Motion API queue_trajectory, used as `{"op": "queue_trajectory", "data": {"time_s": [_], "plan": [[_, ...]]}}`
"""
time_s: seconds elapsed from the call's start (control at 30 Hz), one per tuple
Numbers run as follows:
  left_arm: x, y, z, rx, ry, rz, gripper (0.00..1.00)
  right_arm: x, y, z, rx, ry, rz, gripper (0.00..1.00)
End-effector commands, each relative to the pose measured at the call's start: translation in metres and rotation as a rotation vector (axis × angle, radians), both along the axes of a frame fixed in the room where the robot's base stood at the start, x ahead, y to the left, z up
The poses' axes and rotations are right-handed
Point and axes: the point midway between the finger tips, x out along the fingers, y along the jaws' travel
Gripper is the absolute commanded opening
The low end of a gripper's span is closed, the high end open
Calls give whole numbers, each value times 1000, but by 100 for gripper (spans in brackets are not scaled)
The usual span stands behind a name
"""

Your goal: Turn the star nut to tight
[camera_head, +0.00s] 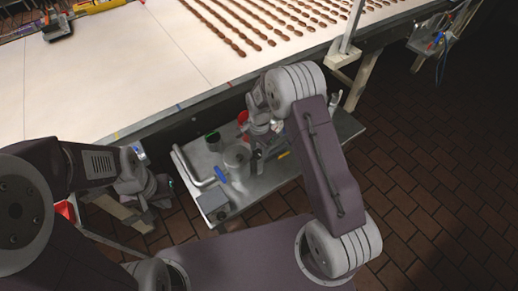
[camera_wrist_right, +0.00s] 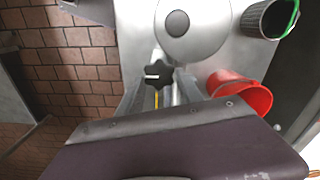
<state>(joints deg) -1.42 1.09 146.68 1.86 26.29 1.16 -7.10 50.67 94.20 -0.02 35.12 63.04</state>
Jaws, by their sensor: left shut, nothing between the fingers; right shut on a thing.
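The star nut (camera_wrist_right: 157,72) is a black, lobed knob with a white mark, seen in the right wrist view beside a round grey metal housing (camera_wrist_right: 205,40). Its white mark lies roughly level in that view, and a yellow line shows just below the nut. My right gripper (camera_wrist_right: 157,84) is at the star nut, its fingers shut on it; their exact contact is partly hidden. In the head view my right gripper (camera_head: 262,148) is low over the metal table, and the nut is hidden by the arm. My left gripper (camera_head: 158,190) is shut and empty, left of the table.
The metal table (camera_head: 262,190) holds the round housing (camera_head: 237,157), a red cup (camera_wrist_right: 242,92), a dark cup with a green rim (camera_wrist_right: 268,18) and a blue part (camera_head: 221,174). A long white conveyor (camera_head: 110,80) with rows of brown pieces runs behind. Brick floor (camera_head: 420,200) is clear at right.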

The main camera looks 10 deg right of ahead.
Motion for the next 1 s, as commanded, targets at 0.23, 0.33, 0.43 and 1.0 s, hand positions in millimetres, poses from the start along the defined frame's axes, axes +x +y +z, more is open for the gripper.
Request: {"op": "queue_trajectory", "data": {"time_s": [0.23,0.33,0.43,1.0], "plan": [[0,0,1,0,0,0,0,4,0,3,1,-12,-2,56],[0,0,0,0,0,0,0,3,0,2,1,-9,-1,64],[0,0,0,0,0,0,0,2,0,2,0,-6,-1,64],[0,0,-18,0,0,0,0,3,-1,80,2,-10,-1,64]]}}
